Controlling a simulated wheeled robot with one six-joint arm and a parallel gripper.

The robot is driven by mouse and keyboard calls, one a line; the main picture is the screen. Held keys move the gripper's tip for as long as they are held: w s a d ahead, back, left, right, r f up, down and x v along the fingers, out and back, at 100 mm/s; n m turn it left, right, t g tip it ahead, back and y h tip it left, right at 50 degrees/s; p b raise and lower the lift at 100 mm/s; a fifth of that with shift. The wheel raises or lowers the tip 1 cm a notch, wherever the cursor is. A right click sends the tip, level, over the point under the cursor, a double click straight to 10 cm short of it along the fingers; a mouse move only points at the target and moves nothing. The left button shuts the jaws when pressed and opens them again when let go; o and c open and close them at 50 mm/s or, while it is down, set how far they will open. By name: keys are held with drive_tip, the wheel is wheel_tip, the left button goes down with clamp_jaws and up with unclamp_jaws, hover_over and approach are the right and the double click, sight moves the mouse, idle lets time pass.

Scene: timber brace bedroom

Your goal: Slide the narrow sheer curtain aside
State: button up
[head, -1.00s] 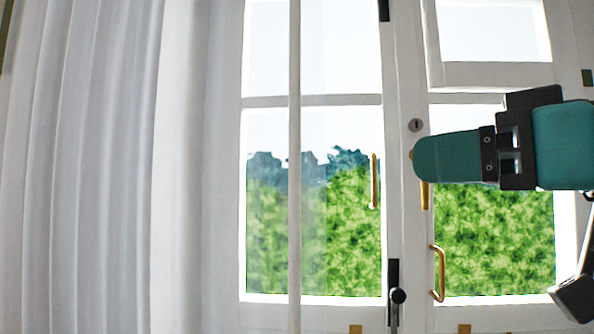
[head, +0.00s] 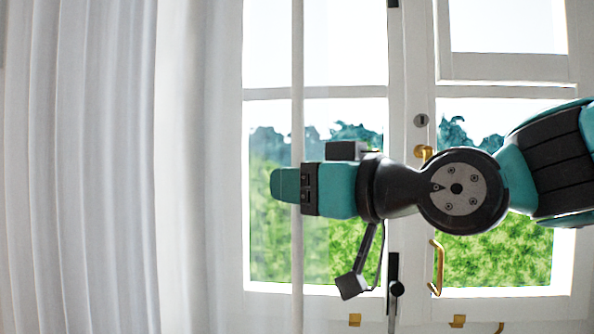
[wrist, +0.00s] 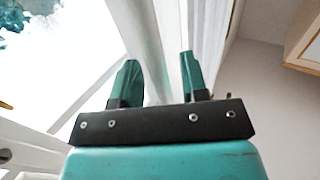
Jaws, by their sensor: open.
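A narrow pale vertical strip (head: 297,60) hangs in front of the left window pane in the head view. A faint see-through band shows just to its right; I cannot tell if both are one sheer curtain. My gripper (head: 284,184) points left, at the strip's line and about mid-height of the pane. In the wrist view, its two green fingers (wrist: 158,64) are apart, with pale white material visible between and beyond them. I cannot tell whether they touch it. Part of the strip's middle is hidden at the gripper.
A wide white pleated curtain (head: 85,170) fills the left side. Behind stands a white window frame (head: 408,60) with a gold handle (head: 438,265) and a dark latch (head: 396,288). A wooden-edged piece (wrist: 303,45) shows at upper right in the wrist view.

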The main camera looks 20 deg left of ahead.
drive_tip(key=shift+a, duration=0.15)
clamp_jaws()
